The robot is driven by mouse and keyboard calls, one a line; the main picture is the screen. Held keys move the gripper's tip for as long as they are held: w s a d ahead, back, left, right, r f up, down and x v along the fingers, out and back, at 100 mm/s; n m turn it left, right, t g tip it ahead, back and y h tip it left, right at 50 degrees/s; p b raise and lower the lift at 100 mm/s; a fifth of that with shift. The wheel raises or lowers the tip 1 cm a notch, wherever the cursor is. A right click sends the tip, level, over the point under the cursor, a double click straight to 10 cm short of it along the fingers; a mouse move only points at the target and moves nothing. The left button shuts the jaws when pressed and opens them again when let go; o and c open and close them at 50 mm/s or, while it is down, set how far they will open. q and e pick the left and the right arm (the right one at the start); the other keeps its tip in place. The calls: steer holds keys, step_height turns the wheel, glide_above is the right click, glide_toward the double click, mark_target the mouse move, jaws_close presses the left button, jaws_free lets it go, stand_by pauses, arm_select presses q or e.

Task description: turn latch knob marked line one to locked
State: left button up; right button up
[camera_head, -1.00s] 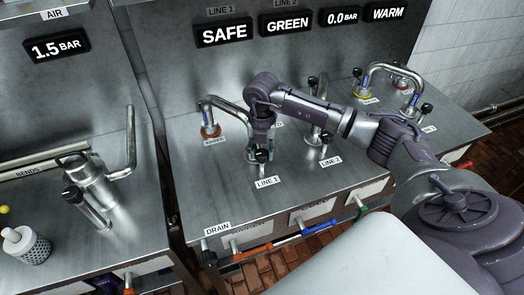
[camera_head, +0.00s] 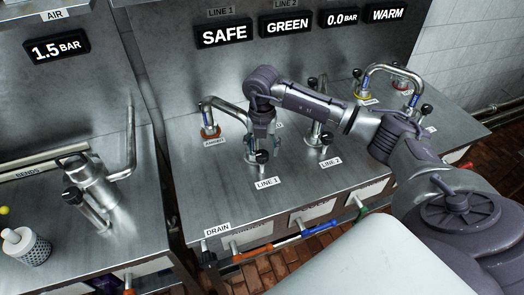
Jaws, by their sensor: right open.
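The knob marked LINE 1 (camera_head: 262,157) is a small black-topped knob on a metal fitting, just behind its white LINE 1 label (camera_head: 268,183). My right gripper (camera_head: 257,143) points down over the LINE 1 fitting, close behind the black knob. It is open; its fingers are small and partly merge with the metal fitting, so I cannot tell whether they touch it. The LINE 1 display (camera_head: 224,33) on the back panel reads SAFE. My left gripper is out of view.
A similar LINE 2 knob (camera_head: 326,139) stands to the right, and its display (camera_head: 287,24) reads GREEN. A curved pipe (camera_head: 225,104) rises left of my gripper. Hoses with coloured handles (camera_head: 302,232) run along the front edge. The steel counter (camera_head: 205,185) is clear at front left.

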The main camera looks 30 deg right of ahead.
mark_target(262, 154)
step_height(262, 154, up, 10)
stand_by(0.3)
stand_by(0.4)
